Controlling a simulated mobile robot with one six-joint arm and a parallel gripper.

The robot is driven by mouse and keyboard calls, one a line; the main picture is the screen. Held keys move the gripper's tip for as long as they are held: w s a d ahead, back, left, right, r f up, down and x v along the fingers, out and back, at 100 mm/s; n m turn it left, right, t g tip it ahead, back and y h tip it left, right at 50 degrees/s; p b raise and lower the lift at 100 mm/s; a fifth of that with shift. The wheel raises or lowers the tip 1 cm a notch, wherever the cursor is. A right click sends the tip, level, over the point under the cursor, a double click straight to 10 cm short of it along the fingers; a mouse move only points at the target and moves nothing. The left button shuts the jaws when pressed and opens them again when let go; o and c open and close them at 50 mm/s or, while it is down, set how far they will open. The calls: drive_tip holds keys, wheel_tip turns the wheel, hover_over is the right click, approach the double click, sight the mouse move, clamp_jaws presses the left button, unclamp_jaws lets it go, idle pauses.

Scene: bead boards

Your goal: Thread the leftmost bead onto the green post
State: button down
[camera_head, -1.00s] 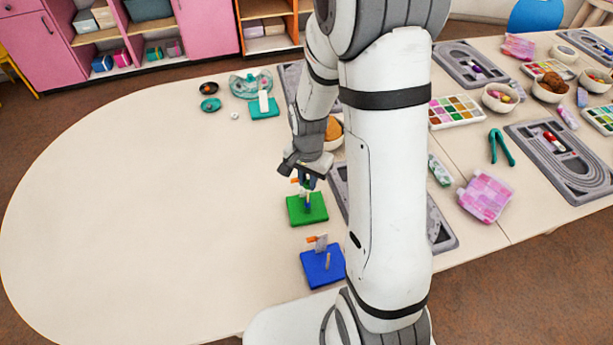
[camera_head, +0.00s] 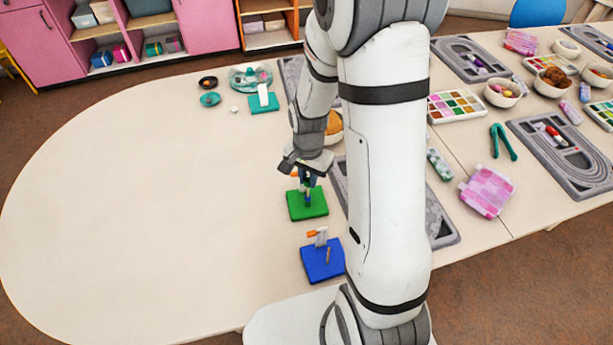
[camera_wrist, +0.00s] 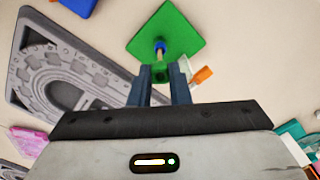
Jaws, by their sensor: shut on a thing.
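The green board (camera_head: 306,205) lies on the table and carries an upright post (camera_wrist: 160,56). A blue piece (camera_wrist: 160,45) sits around or against the post low down, near the board. My gripper (camera_head: 309,178) is just above the green board, pointing down. In the wrist view its two fingers (camera_wrist: 161,80) are shut on a small dark green bead (camera_wrist: 160,74). The bead appears in line with the post's top end. I cannot tell whether it is around the post or just above it. In the head view the fingers and bead are too small to separate clearly.
An orange flag (camera_wrist: 203,75) stands beside the post on the green board. The blue board (camera_head: 321,261), with its own post and flag, lies nearer. The left table is clear.

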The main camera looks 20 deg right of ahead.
drive_tip(key=shift+f+b, duration=0.55)
drive_tip(key=shift+f, duration=0.1)
idle(0.4)
drive_tip(key=shift+f+b, duration=0.7)
drive_tip(key=shift+f, duration=0.1)
drive_tip(key=c, duration=1.3)
unclamp_jaws()
drive_tip(key=shift+r, duration=0.1)
wheel_tip(320, 180, up, 8)
drive_tip(key=shift+f, duration=0.2)
